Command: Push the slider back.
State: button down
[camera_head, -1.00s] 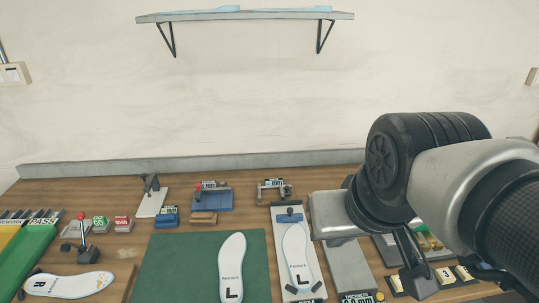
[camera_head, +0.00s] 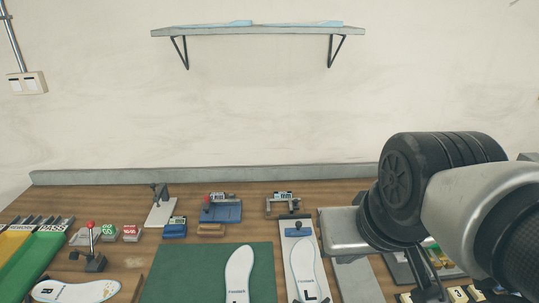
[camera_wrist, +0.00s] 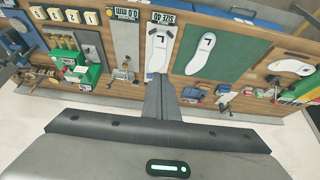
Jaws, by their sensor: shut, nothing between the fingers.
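The slider (camera_head: 296,232) is a small blue block with a dark knob. It sits near the far end of a pale measuring board (camera_head: 283,252), beyond the toe of a white insole (camera_head: 303,268) marked L. The board also shows upside down in the wrist view (camera_wrist: 149,62), where my fingers cover its lower end and probably the slider. My gripper (camera_wrist: 157,82) is shut and empty, its dark fingers together. In the head view my arm comes in from the right, and the fingertips cannot be made out. I cannot tell whether they touch the slider.
A green mat (camera_head: 190,272) with another white insole (camera_head: 238,275) lies left of the board. A grey slab (camera_head: 358,283) stands close on its right. A blue fixture (camera_head: 222,213) and a small clamp (camera_head: 283,208) stand behind. A wall shelf (camera_head: 258,31) hangs above.

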jog(key=c, duration=2.3)
grip_release()
jog(key=o, duration=0.4)
jog(key=shift+w, duration=0.4)
jog(key=shift+o, duration=1.4)
jog(key=w+m+b, duration=0.1)
jog(key=w+b, duration=0.1)
jog(key=w, duration=0.7)
jog(key=shift+f+g+h+b, duration=0.25)
jog(key=shift+g+h+b, duration=0.05)
jog(key=m+h+b, duration=0.1)
jog(key=m+b, duration=0.2)
jog(key=b, duration=0.1)
send_over(299, 223)
jog(key=s+a, duration=0.3)
jog(key=s, duration=0.4)
notch_tip(299, 223, down, 14)
jog(key=shift+g, duration=0.4)
jog(key=x, duration=1.7)
jog(key=shift+d+f, duration=0.15)
jog(key=shift+f, duration=0.05)
grip_shut()
